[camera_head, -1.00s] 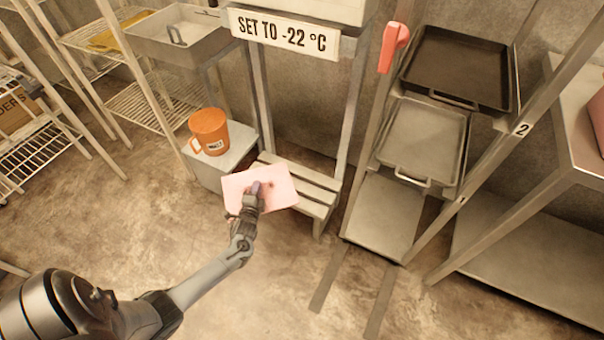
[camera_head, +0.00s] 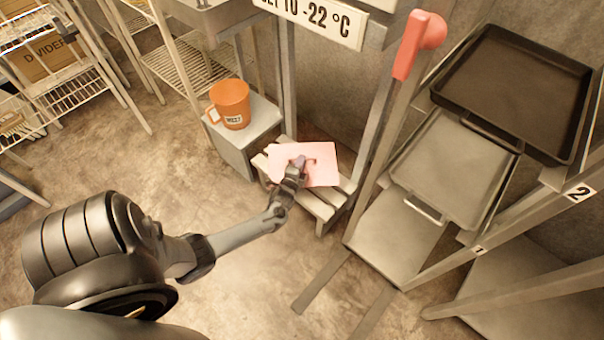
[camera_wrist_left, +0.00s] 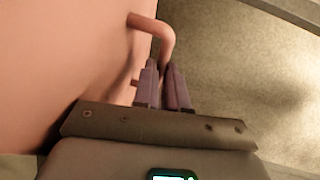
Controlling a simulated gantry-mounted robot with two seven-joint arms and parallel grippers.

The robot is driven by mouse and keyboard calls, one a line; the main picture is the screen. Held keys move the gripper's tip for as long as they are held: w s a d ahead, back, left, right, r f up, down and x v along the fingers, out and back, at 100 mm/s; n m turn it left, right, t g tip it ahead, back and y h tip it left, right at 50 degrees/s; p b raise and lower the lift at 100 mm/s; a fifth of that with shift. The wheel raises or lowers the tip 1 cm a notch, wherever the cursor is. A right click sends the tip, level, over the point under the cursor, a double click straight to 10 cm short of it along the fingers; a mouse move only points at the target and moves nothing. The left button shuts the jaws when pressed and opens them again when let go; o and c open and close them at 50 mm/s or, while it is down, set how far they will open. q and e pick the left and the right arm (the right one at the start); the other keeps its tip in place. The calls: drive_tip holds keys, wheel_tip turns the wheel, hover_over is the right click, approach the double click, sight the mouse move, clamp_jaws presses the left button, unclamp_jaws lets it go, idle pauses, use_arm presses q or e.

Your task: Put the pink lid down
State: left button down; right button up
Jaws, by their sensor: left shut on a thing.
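The pink lid (camera_head: 322,165) is a flat pale pink panel in the head view, in front of the slatted bench (camera_head: 326,207) and overlapping it in the picture. I cannot tell whether it touches the slats. My left gripper (camera_head: 298,163) is at the lid's near face, shut on its handle. In the left wrist view the lid (camera_wrist_left: 60,60) fills the left side, and its bent pink handle (camera_wrist_left: 160,32) runs down to the fingers of my left gripper (camera_wrist_left: 165,85). My right gripper is not in view.
An orange mug (camera_head: 232,103) stands on a grey box (camera_head: 255,135) left of the bench. A rack with a dark tray (camera_head: 515,85) and a grey tray (camera_head: 452,165) is at right. A red handle (camera_head: 418,45) hangs above. The floor in front is clear.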

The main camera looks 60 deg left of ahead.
use_arm(q)
drive_tip(key=shift+s+f+b, duration=0.1)
drive_tip(key=shift+f+b, duration=0.2)
drive_tip(key=shift+f, duration=0.55)
drive_tip(key=f+b, duration=0.3)
drive_tip(key=shift+w+f, duration=0.2)
drive_tip(key=shift+f, duration=0.1)
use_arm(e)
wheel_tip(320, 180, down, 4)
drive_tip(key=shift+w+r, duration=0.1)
use_arm(q)
drive_tip(key=shift+s+r, duration=0.1)
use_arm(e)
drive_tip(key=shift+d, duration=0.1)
use_arm(q)
drive_tip(key=c, duration=1.6)
unclamp_jaws()
drive_tip(key=shift+f, duration=0.2)
drive_tip(key=shift+c, duration=0.2)
drive_tip(key=o, duration=0.5)
drive_tip(key=shift+c, duration=0.2)
